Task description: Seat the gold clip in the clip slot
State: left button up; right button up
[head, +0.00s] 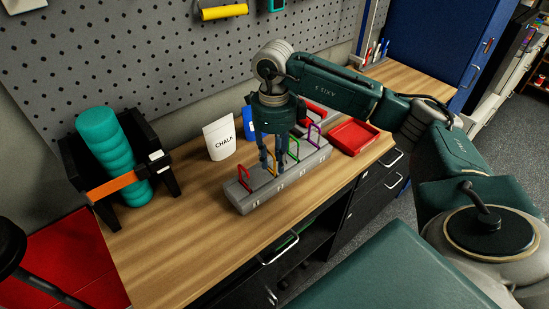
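A long grey rack (246,205) on the wooden bench holds a row of coloured clips. The gold clip (272,163) stands at the rack, between a red clip (242,177) and a green clip (294,148). My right gripper (273,165) points down over the rack, with its two dark fingers right at the gold clip. The fingers hide part of this clip. I cannot tell whether they grip it, or whether its lower end is seated in a slot. My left gripper is not in view.
A purple clip (315,133) stands further along the rack. A white chalk bag (220,138) and a blue item (249,122) stand behind it. A red tray (354,136) lies to the right. A teal roller (113,155) sits in a black holder at left. The front left bench is clear.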

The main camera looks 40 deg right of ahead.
notch_tip(320, 180, up, 12)
jog(key=shift+w, duration=0.15)
dwell(0.3)
jog(key=shift+f, duration=0.1)
dwell(0.4)
